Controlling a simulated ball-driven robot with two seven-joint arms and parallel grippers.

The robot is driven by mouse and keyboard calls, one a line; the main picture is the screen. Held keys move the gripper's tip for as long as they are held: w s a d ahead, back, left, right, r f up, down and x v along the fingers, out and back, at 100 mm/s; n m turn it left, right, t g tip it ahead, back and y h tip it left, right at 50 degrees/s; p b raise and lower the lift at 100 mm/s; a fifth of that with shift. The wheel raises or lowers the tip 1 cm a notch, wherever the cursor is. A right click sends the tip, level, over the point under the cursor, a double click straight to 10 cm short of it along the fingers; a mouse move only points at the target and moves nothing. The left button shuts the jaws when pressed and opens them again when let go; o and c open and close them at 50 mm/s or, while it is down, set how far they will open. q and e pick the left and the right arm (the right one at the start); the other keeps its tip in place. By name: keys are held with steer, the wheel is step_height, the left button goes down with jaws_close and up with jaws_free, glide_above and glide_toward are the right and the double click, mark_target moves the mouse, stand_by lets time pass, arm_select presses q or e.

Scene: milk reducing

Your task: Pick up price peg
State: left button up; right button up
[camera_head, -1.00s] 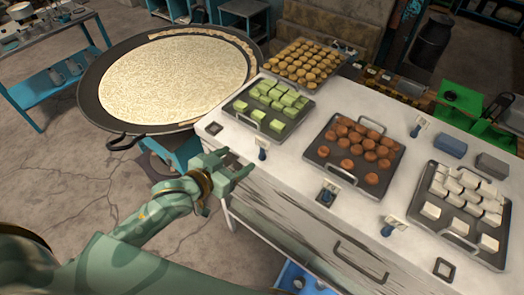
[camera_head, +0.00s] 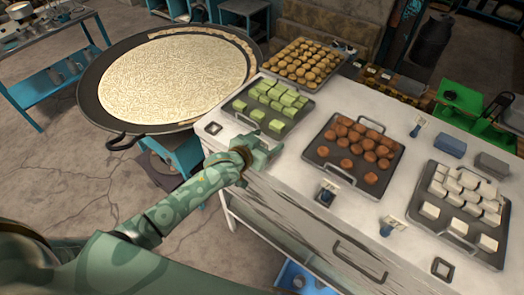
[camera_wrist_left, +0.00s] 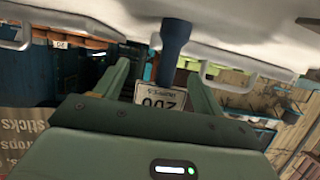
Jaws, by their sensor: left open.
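My left gripper (camera_head: 262,155) is at the front edge of the white counter, just in front of the tray of green cubes. In the left wrist view the open fingers (camera_wrist_left: 160,78) stand on either side of a price peg, with its dark blue stem (camera_wrist_left: 175,38) and its white card reading 200 (camera_wrist_left: 160,96). I cannot tell whether a finger touches it. In the head view the gripper hides this peg. Other price pegs stand in front of the brown tray (camera_head: 328,192), by the white-cube tray (camera_head: 391,224), and farther back (camera_head: 418,125). My right gripper is out of view.
The counter (camera_head: 290,172) holds trays of green cubes (camera_head: 270,105), yellow pieces (camera_head: 303,63), brown pieces (camera_head: 353,148) and white cubes (camera_head: 465,205). A large round pan (camera_head: 95,100) stands at the left. Drawer handles (camera_head: 360,262) stick out from the counter front.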

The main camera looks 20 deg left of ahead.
arm_select(q)
steer(key=shift+s+a, duration=0.1)
steer(key=shift+s, duration=0.05)
steer(key=c, duration=1.1)
steer(key=shift+o, duration=0.2)
steer(key=shift+r, duration=0.1)
